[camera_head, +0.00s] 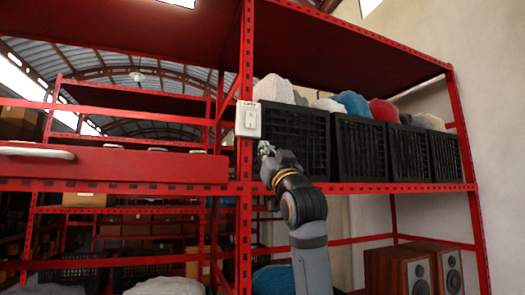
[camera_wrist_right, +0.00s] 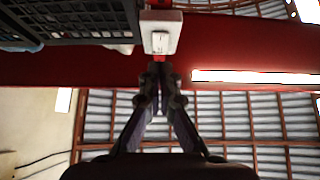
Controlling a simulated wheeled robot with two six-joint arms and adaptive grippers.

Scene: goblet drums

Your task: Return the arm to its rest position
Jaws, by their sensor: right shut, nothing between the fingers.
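My right arm (camera_head: 308,235) rises from the bottom of the head view toward a red shelf post. My right gripper (camera_head: 265,148) is shut and empty, just below and to the right of a white wall switch (camera_head: 248,120) on that post. In the right wrist view the closed fingertips (camera_wrist_right: 160,72) point up toward the switch (camera_wrist_right: 160,38), with a small gap in the picture. I cannot tell whether they touch the post. My left gripper is not in view.
Black crates (camera_head: 358,148) with colourful sacks stand on the red shelf (camera_head: 400,187) right of the gripper. A red post (camera_head: 245,60) stands close by. Wooden speakers (camera_head: 398,270) sit on the lower right. Open space lies in front of the shelving.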

